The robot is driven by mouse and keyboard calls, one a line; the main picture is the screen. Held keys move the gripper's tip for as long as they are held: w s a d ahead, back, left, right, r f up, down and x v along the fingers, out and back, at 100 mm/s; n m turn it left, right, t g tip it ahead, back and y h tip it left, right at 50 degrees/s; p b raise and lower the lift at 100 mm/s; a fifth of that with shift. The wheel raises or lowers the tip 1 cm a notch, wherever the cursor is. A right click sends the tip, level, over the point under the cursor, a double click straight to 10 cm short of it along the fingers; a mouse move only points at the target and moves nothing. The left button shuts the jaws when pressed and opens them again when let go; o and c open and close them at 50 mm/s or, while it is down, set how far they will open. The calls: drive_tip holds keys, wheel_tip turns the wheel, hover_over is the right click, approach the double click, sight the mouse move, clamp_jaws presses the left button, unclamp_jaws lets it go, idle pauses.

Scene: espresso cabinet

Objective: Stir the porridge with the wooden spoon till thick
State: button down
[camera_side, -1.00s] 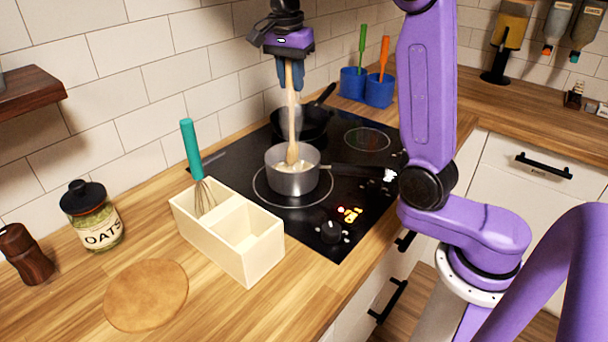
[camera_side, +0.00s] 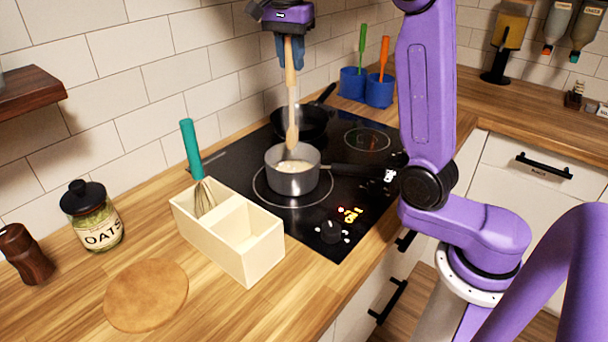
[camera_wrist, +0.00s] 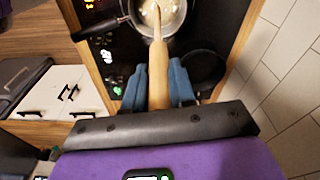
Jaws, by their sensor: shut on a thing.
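My gripper (camera_side: 284,47) is shut on the handle of the wooden spoon (camera_side: 291,95) and holds it upright over the pot. The grip also shows in the wrist view, with blue fingers (camera_wrist: 160,85) on both sides of the spoon handle (camera_wrist: 158,70). The spoon's head is at the pot's opening, above or just at the porridge; I cannot tell whether it touches. The grey pot (camera_side: 292,184) stands on the front hob ring, its dark handle pointing right. Pale porridge (camera_side: 294,166) lies inside it.
A black pan (camera_side: 300,125) stands behind the pot on the black hob (camera_side: 230,163). A cream divided box (camera_side: 226,240) with a teal whisk (camera_side: 191,150) is front left. An oats jar (camera_side: 92,215) is farther left. Blue cups (camera_side: 379,90) with green and orange utensils stand behind.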

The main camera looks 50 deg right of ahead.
drive_tip(key=shift+r, duration=2.5)
